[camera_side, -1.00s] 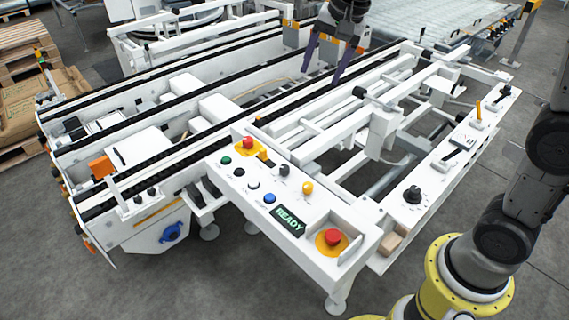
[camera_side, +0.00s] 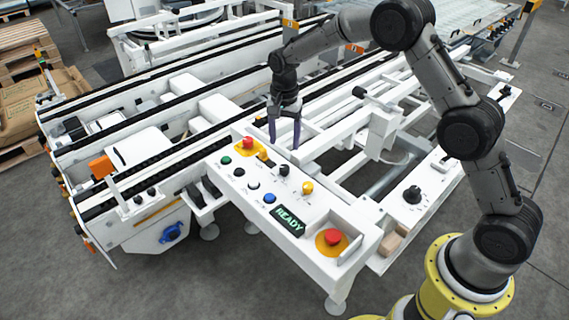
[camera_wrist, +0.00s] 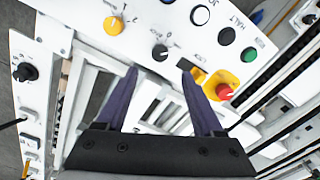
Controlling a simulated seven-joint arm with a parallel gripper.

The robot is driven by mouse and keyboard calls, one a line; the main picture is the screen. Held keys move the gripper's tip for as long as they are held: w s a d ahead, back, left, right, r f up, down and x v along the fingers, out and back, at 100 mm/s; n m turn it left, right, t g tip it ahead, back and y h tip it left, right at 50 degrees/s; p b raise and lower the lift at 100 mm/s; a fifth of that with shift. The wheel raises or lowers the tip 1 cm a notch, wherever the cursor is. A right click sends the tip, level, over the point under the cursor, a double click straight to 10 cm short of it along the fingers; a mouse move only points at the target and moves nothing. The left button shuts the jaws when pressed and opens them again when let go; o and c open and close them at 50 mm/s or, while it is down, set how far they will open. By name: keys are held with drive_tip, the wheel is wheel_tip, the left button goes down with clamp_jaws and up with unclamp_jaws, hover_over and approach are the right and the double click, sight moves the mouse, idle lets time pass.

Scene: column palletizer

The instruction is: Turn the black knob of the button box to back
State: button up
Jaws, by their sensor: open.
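The button box (camera_side: 318,232) is a white panel with several coloured buttons and knobs. Its black knob (camera_side: 284,169) stands near the panel's back edge, between the yellow selector (camera_side: 263,155) and a yellow knob (camera_side: 307,187). The wrist view shows the black knob (camera_wrist: 160,52) just beyond my fingertips and roughly midway between them, with small marks around it. I cannot tell which way it points. My gripper (camera_side: 284,143) is open and empty, fingers down, above and behind the knob, apart from it. Its two purple fingers show in the wrist view (camera_wrist: 159,73).
A red stop button (camera_side: 247,143) on a yellow plate lies left of the black knob, another (camera_side: 332,237) at the front right. A second black knob (camera_side: 412,194) sits on the separate right-hand rail. White conveyor frames (camera_side: 330,130) lie behind the box.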

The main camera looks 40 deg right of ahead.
sight(284, 167)
wheel_tip(284, 167, down, 10)
drive_tip(key=shift+r, duration=0.2)
clamp_jaws()
idle(0.4)
